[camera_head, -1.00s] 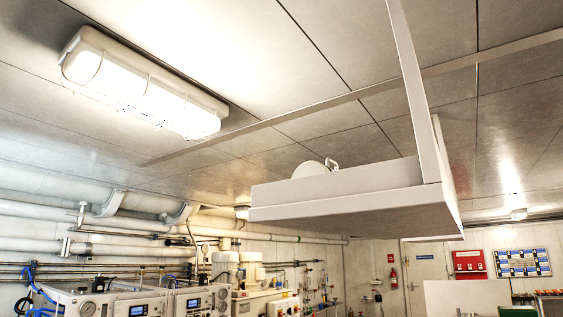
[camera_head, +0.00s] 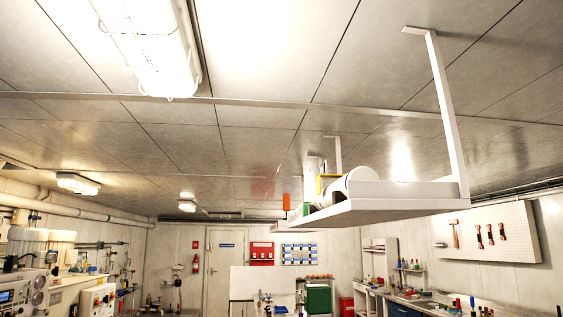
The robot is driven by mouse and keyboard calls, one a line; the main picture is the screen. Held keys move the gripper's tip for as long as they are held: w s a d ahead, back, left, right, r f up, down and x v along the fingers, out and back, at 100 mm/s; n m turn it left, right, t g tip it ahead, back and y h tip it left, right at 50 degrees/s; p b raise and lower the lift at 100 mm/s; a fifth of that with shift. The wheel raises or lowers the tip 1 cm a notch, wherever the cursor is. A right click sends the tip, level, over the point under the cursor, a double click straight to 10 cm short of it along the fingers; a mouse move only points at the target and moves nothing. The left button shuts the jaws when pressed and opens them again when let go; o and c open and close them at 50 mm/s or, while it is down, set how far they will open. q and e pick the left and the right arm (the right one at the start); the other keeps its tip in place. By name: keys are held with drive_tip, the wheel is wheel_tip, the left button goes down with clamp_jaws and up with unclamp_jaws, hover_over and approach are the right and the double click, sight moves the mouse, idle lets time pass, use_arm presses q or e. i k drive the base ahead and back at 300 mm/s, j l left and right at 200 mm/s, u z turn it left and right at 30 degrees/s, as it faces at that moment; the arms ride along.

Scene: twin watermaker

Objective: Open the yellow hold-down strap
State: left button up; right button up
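A white shelf (camera_head: 400,207) hangs from the ceiling on white posts, right of the middle. A white cylinder (camera_head: 352,186) lies on it, with a narrow yellow band (camera_head: 327,180) at its left side. The band may be the yellow hold-down strap; it is too small to tell whether it is fastened. Neither of my grippers is in view.
An orange item (camera_head: 286,201) and a green item (camera_head: 306,209) stand at the shelf's far left end. Machines (camera_head: 38,287) line the left wall. A workbench (camera_head: 430,305) runs along the right under a tool board (camera_head: 490,233). A door (camera_head: 225,262) is in the back wall.

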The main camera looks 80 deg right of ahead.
sight(325, 163)
drive_tip(key=i+z, duration=0.65)
drive_tip(key=i+j+z, duration=0.15)
drive_tip(key=z, duration=0.2)
drive_tip(key=i+z, duration=0.15)
drive_tip(key=z, duration=0.25)
drive_tip(key=i+z, duration=0.2)
drive_tip(key=z, duration=0.25)
drive_tip(key=i+z, duration=0.15)
drive_tip(key=z, duration=0.25)
drive_tip(key=i+j+z, duration=0.1)
drive_tip(key=z, duration=0.35)
drive_tip(key=i+j+z, duration=0.2)
drive_tip(key=z, duration=0.2)
drive_tip(key=i+j+z, duration=0.1)
drive_tip(key=z, duration=0.35)
drive_tip(key=j, duration=0.1)
